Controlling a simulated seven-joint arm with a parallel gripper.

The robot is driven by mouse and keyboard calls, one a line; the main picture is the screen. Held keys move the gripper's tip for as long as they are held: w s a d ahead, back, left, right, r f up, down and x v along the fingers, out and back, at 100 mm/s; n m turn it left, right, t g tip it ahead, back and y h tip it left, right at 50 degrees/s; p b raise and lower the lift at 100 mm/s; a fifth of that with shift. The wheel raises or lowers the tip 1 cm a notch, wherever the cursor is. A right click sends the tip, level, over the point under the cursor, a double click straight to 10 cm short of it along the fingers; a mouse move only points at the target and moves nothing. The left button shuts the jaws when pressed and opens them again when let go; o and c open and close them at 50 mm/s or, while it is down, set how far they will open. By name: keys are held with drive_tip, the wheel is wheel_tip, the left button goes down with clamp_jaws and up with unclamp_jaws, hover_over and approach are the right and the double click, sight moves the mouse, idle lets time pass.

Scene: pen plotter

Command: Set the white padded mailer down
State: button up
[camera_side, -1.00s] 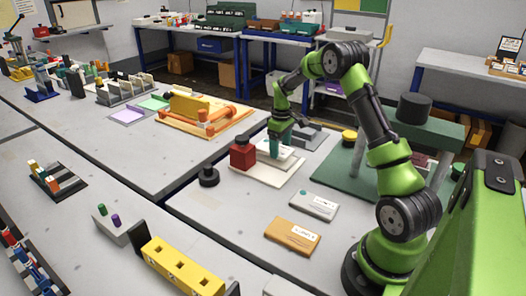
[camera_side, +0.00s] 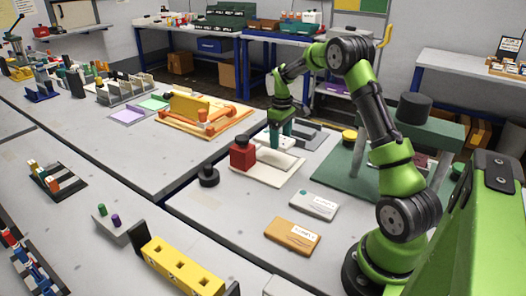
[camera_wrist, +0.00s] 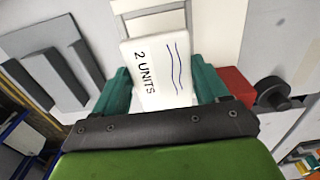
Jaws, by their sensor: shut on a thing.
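The white padded mailer (camera_wrist: 160,75) is between the two teal fingers of my gripper (camera_wrist: 165,85) in the wrist view. A pale flat block lies on the board just below and in front of the mailer. The gap under the mailer is hard to judge.
A red block with a black top (camera_side: 243,156) stands at the board's left. A black knob (camera_side: 208,176) is farther left. A grey-white labelled mailer (camera_side: 315,206) and a brown mailer (camera_side: 293,235) lie in front. Grey stepped blocks (camera_side: 312,135) stand behind, right.

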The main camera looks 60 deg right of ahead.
wheel_tip(320, 180, up, 11)
drive_tip(key=s+a+r+n, duration=0.1)
drive_tip(key=s+a+n, duration=0.35)
drive_tip(key=a, duration=0.35)
drive_tip(key=s+a+r+n, duration=0.1)
drive_tip(key=s+a+n, duration=0.2)
drive_tip(key=a+n, duration=0.35)
drive_tip(key=s+a+f+n, duration=0.2)
drive_tip(key=s+a+n, duration=0.5)
drive_tip(key=s+a, duration=0.2)
drive_tip(key=f, duration=1.2)
drive_tip(key=shift+s+a+f, duration=0.1)
drive_tip(key=shift+s+a, duration=0.05)
drive_tip(key=shift+s, duration=0.05)
drive_tip(key=shift+w+f, duration=0.15)
drive_tip(key=shift+f, duration=0.1)
hover_over(246, 198)
drive_tip(key=shift+f, duration=0.8)
drive_tip(key=shift+w+f, duration=0.1)
drive_tip(key=shift+f, duration=1.7)
